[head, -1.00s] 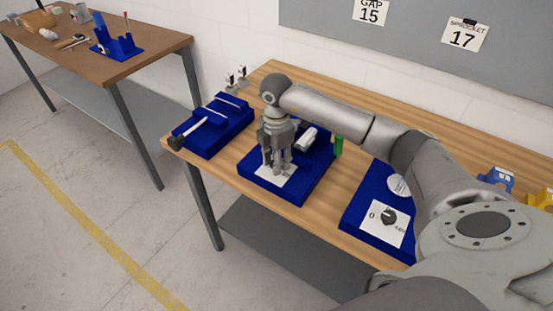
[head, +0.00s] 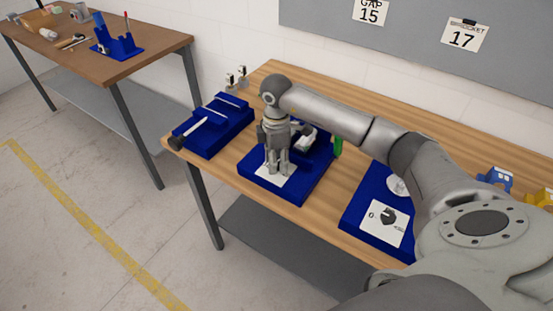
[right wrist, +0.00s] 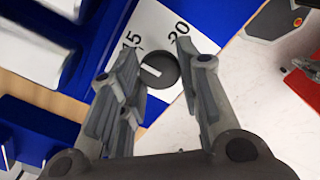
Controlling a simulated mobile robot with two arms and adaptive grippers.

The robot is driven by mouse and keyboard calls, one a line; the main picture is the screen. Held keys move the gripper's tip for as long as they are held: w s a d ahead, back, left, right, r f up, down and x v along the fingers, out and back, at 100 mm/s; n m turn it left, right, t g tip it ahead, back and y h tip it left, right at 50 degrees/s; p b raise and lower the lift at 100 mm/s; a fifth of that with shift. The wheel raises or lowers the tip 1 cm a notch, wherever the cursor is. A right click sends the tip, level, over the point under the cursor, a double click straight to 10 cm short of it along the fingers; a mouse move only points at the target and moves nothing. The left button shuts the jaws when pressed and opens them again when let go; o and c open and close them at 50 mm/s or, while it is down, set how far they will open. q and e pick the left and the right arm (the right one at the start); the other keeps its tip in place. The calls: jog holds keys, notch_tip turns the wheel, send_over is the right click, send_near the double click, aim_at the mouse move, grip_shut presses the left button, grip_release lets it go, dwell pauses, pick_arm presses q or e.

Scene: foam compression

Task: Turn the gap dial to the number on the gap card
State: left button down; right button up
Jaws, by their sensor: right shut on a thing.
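The gap dial (right wrist: 163,71) is a black round knob with a white line, on a white plate (right wrist: 160,25) printed with 15 and 20. The line lies at a slant; I cannot tell its exact reading. In the head view my right gripper (head: 277,173) points down over the plate and hides the dial. In the right wrist view its fingers (right wrist: 157,58) stand on both sides of the dial, shut on it. My left gripper is not in view.
A blue fixture (head: 208,126) with a white rod stands to the left. Another blue base with a black dial (head: 388,217) stands to the right, partly behind my arm. A brown table (head: 110,60) stands at the far left.

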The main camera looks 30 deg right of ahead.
jog(key=shift+r, duration=0.1)
jog(key=o, duration=0.8)
jog(key=shift+c, duration=0.2)
notch_tip(320, 180, up, 12)
